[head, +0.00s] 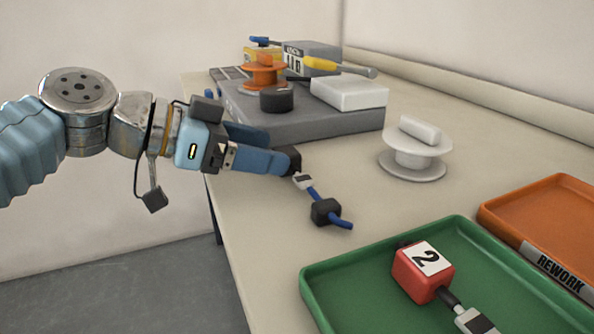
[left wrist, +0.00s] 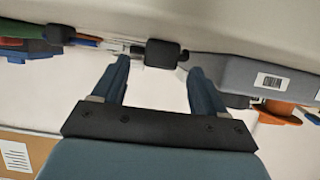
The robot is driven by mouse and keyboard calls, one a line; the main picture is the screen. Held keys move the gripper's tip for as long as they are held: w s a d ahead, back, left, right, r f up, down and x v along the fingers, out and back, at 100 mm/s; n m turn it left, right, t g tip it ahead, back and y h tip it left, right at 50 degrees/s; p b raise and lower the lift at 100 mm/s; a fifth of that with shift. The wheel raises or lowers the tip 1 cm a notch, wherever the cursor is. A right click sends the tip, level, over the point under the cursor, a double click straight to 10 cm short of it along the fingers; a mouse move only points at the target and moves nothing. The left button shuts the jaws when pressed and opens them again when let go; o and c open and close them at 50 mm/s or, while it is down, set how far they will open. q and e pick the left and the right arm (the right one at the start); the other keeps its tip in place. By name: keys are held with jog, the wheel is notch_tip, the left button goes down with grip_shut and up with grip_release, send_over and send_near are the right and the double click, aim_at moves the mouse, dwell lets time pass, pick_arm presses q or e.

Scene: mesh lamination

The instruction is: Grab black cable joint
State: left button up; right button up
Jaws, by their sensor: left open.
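A black cable joint (head: 290,158) sits at my left gripper's fingertips, partly hidden in the head view. It joins a white label piece (head: 303,181), a blue cable and a second black block (head: 326,211) on the table. My left gripper (head: 278,149) is open. In the left wrist view, a black block (left wrist: 161,53) shows just beyond the gap between the open fingers (left wrist: 161,68); I cannot tell whether they touch it. The other block (left wrist: 60,33) is further left there. My right gripper is not in view.
A green tray (head: 328,267) in front holds a red block (head: 420,275) marked 2. An orange REWORK tray (head: 490,208) is at the right. A white spool (head: 413,165) stands behind, and a grey platform (head: 350,122) with several items is at the back. Table between is clear.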

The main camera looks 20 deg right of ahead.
pick_arm(q)
jog(key=shift+d+f, duration=0.2)
jog(key=shift+d, duration=0.15)
jog(key=shift+c, duration=0.4)
jog(key=c, duration=1.1)
jog(key=shift+r, duration=0.15)
